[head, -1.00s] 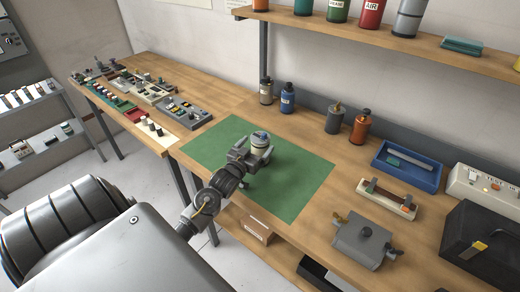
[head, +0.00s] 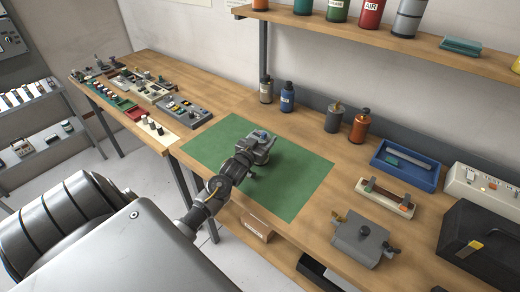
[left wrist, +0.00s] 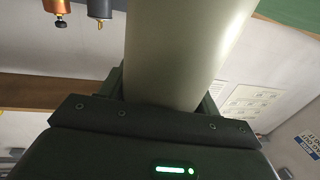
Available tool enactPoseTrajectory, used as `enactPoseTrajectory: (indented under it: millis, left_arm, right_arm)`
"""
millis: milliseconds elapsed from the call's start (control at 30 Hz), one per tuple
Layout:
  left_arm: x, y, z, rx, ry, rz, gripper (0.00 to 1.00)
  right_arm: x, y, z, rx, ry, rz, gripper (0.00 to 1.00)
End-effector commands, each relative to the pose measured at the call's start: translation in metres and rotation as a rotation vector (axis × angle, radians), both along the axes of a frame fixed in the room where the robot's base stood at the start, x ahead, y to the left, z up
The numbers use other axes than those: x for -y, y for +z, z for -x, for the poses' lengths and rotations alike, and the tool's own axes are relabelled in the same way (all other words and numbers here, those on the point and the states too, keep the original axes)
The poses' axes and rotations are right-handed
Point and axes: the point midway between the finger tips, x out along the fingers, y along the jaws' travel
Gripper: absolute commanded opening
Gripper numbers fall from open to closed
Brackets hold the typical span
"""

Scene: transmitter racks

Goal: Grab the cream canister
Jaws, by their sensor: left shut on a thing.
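My left gripper (head: 262,146) is over the green mat (head: 300,190) and is shut on the cream canister. In the head view the gripper hides most of the canister, and only its bluish top (head: 261,134) shows. In the left wrist view the canister (left wrist: 185,50) is a large, plain, pale cream-green cylinder that rises from between the dark jaws. I cannot tell whether its base touches the mat. My right gripper is not in view.
A grey bottle (head: 266,90), a blue bottle (head: 287,98), a dark grey canister (head: 333,119) and an orange canister (head: 359,127) stand behind the mat. A blue tray (head: 432,174) and a grey metal box (head: 360,240) are at the right. The mat around the gripper is clear.

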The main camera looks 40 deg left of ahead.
Motion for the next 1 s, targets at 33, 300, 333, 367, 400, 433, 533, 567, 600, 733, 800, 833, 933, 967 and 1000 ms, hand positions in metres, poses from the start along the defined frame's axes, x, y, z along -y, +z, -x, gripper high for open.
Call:
enactPoseTrajectory:
  millis: [33, 300, 333, 367, 400, 433, 533, 567, 600, 733, 800, 833, 933, 967, 1000]
  left_arm:
    - [0.000, 0.000, 0.000, 0.000, 0.000, 0.000, 0.33]
    - [0.000, 0.002, 0.000, 0.003, 0.000, -0.001, 0.30]
    - [0.000, 0.002, 0.000, 0.003, 0.000, -0.001, 0.30]
    - [0.000, 0.003, 0.000, 0.003, 0.000, -0.001, 0.30]
    - [0.000, 0.005, 0.000, 0.004, 0.000, -0.001, 0.30]
    - [0.000, 0.006, 0.000, 0.004, 0.000, -0.001, 0.30]
    - [0.000, 0.015, 0.000, 0.007, -0.001, -0.002, 0.30]
    - [-0.001, 0.020, 0.000, 0.008, -0.001, -0.003, 0.30]
    - [-0.001, 0.027, 0.000, 0.008, -0.001, -0.005, 0.30]
    - [-0.007, 0.058, 0.023, 0.007, -0.001, -0.007, 0.30]
    - [-0.011, 0.075, 0.037, 0.007, -0.001, -0.008, 0.30]
    - [-0.012, 0.082, 0.042, 0.006, -0.001, -0.008, 0.30]
    - [-0.019, 0.095, 0.065, 0.002, 0.000, -0.007, 0.30]
    - [-0.021, 0.099, 0.072, 0.002, 0.000, -0.008, 0.30]
    - [-0.023, 0.103, 0.081, 0.000, 0.000, -0.008, 0.30]
  right_arm:
    - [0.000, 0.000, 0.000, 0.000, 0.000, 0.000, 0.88]
    - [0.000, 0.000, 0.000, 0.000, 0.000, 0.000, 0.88]
    - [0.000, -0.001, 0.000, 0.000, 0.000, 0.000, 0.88]
    - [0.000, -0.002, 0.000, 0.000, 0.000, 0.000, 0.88]
    - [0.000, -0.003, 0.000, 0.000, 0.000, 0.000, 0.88]
    - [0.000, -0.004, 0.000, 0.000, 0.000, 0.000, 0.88]
    - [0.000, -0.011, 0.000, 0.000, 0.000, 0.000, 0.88]
    - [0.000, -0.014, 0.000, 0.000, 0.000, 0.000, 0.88]
    - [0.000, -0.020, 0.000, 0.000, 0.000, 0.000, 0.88]
    - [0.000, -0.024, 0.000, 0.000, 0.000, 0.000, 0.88]
    - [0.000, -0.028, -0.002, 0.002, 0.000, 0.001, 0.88]
    - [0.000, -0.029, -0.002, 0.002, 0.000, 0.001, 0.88]
    - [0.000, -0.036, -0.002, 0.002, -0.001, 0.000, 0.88]
    - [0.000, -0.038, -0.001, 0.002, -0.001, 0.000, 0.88]
    - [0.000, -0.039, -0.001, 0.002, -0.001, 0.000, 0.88]
